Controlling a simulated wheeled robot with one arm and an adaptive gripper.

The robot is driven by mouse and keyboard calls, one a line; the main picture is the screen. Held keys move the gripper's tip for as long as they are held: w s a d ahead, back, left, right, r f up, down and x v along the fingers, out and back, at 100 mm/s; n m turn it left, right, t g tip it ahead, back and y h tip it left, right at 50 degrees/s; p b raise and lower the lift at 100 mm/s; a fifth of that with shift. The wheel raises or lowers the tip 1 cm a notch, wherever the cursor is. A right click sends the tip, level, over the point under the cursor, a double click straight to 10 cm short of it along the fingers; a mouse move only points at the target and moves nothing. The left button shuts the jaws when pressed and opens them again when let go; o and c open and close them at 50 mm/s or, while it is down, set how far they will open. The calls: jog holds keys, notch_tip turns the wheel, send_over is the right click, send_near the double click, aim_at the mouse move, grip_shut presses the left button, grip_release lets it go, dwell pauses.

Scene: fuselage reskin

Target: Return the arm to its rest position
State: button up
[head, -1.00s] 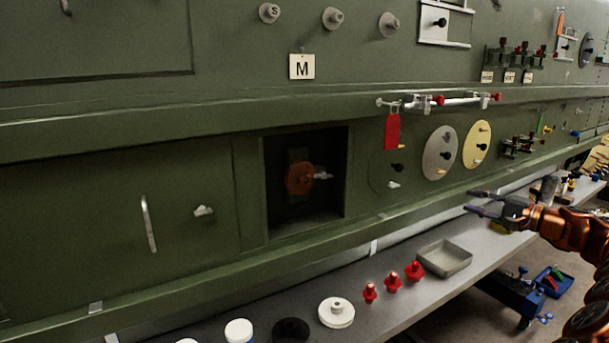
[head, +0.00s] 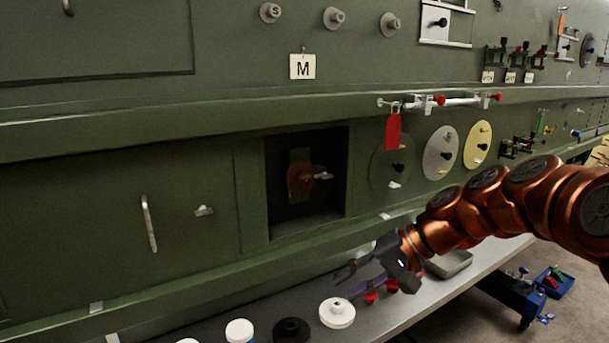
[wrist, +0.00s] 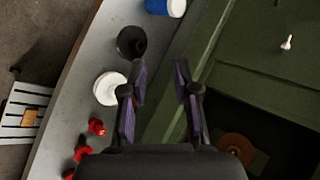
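My gripper (head: 350,281) is at the end of my copper-coloured arm, in front of the green fuselage panel (head: 90,190) and above the grey shelf. In the wrist view my gripper (wrist: 160,82) has its two fingers spread apart with nothing between them. It is open and empty. In the head view it partly covers the red knobs (head: 371,296) on the shelf. The white disc (head: 337,312) lies just below and left of the fingers.
The grey shelf (head: 410,305) also holds a black disc (head: 291,331), a blue-and-white cap (head: 239,332) and a metal tray (head: 455,264). An open recess (head: 335,150) with a brown round part (head: 303,180) is in the panel. A blue bin (head: 553,282) is at lower right.

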jog(key=s+f+n+g+h, duration=0.1)
jog(key=s+f+h, duration=0.25)
jog(key=s, duration=0.45)
jog(key=s+f+n+g+h, duration=0.15)
jog(key=s+f, duration=0.25)
jog(key=s, duration=0.4)
jog(key=s+d+f+h, duration=0.4)
jog(key=s+d, duration=0.5)
jog(key=s, duration=0.3)
jog(key=shift+s+d+f+g+h, duration=0.2)
jog(key=shift+d+f+g+h, duration=0.15)
jog(key=shift+f, duration=0.4)
jog(key=shift+a, duration=0.15)
